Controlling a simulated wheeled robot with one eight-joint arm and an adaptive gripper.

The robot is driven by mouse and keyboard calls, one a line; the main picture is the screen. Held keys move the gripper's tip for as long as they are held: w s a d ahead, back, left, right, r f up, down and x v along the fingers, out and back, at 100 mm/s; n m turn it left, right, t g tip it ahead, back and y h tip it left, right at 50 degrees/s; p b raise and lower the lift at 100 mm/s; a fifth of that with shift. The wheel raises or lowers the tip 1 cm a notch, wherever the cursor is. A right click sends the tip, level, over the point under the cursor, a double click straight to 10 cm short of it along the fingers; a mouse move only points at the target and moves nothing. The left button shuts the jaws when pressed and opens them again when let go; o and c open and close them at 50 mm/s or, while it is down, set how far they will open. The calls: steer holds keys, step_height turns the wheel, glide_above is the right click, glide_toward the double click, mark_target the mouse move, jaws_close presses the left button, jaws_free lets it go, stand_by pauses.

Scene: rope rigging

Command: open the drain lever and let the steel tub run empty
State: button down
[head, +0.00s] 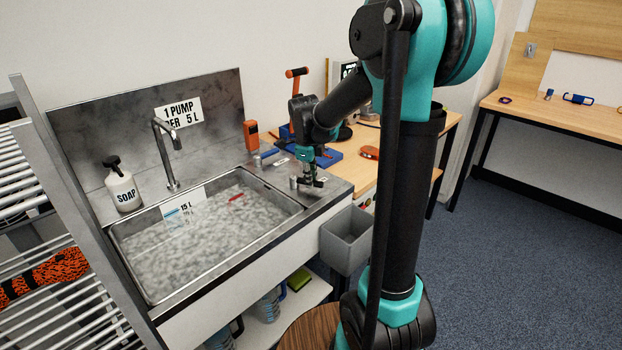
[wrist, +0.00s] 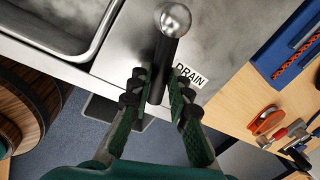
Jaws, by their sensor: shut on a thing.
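The steel tub (head: 272,187) is set in a counter and holds cloudy, greyish water (head: 205,245) in the head view. A corner of its rim (wrist: 92,46) shows at upper left in the wrist view. The drain lever (wrist: 161,62) has a dark shaft and a shiny ball knob, beside a label (wrist: 189,77) reading DRAIN. My gripper (wrist: 156,92) is shut on the lever's shaft below the knob. In the head view my gripper (head: 309,180) is at the counter's right end, where the lever is mostly hidden.
A soap bottle (head: 122,186) and a curved tap (head: 168,155) stand behind the tub. A grey bin (head: 346,240) hangs at the counter's right front. A metal rack (head: 75,215) stands close at left. Tools lie on the wooden bench (head: 352,178) at right.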

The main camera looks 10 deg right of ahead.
steer(key=c, duration=1.4)
jaws_free()
steer(key=shift+r, duration=0.1)
steer(key=r, duration=0.4)
steer(key=s+a+r, duration=0.1)
steer(key=r, duration=0.2)
steer(key=s+r, duration=0.1)
steer(key=r, duration=0.3)
steer(key=shift+a+r, duration=0.15)
steer(key=shift+r, duration=0.2)
steer(key=s+d+f+n, duration=0.1)
steer(key=s+f+n, duration=0.5)
steer(key=s+n, duration=0.1)
steer(key=s+d+f+n+t, duration=0.1)
steer(key=s+d+f+n, duration=0.1)
steer(key=s+f+n, duration=0.5)
steer(key=s+d+f+n+t+y, duration=0.1)
steer(key=s+d+f+n, duration=0.1)
steer(key=s+f+n, duration=0.5)
steer(key=shift+d+f+n, duration=0.15)
steer(key=shift+d+n, duration=0.05)
steer(key=shift+n, duration=1.4)
